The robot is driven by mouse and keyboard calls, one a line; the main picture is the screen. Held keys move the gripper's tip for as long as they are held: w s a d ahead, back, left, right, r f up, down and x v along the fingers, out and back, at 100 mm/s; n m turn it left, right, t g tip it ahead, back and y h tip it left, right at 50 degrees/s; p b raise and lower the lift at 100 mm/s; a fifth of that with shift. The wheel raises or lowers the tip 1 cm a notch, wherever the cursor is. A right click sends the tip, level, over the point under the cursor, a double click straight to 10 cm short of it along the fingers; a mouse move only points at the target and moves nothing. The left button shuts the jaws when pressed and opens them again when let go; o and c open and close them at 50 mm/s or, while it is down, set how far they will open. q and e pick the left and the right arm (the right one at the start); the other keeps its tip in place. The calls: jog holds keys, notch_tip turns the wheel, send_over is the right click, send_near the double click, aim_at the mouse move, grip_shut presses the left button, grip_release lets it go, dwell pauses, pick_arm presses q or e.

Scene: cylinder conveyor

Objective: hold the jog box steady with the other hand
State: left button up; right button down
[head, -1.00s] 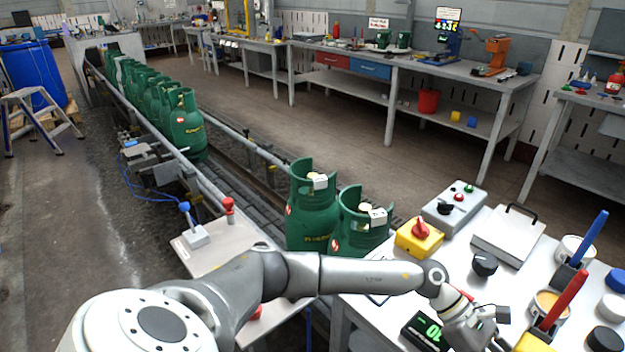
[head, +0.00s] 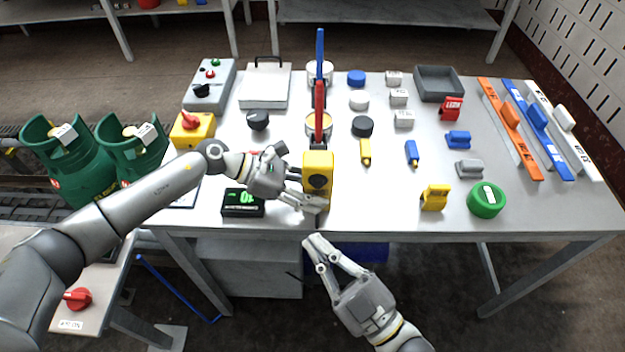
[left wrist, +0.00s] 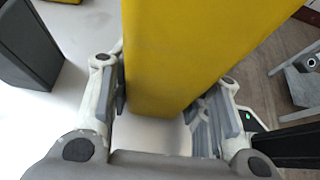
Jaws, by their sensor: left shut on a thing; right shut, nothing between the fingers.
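The yellow jog box (head: 318,166), with a dark round dial on its face, stands near the table's front edge in the head view. My left gripper (head: 312,200) is shut on its lower part. In the left wrist view the yellow body (left wrist: 185,45) fills the space between the fingers of my left gripper (left wrist: 160,105), with a finger on each side. My right gripper (head: 311,246) is shut and empty, just off the front edge of the table, below and apart from the jog box.
The white table (head: 380,205) is clear just right of the jog box. A yellow piece (head: 435,197) and a green roll (head: 487,200) lie to the right.

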aim_at(318, 183)
jog(key=w, duration=0.8)
jog(key=shift+w, duration=0.4)
jog(key=shift+w, duration=0.15)
dwell(1.1)
jog(key=shift+w, duration=0.3)
jog(key=shift+w, duration=0.45)
dwell(3.3)
jog(key=shift+s, duration=0.1)
dwell(0.5)
jog(key=shift+s, duration=0.8)
jog(key=shift+s, duration=0.1)
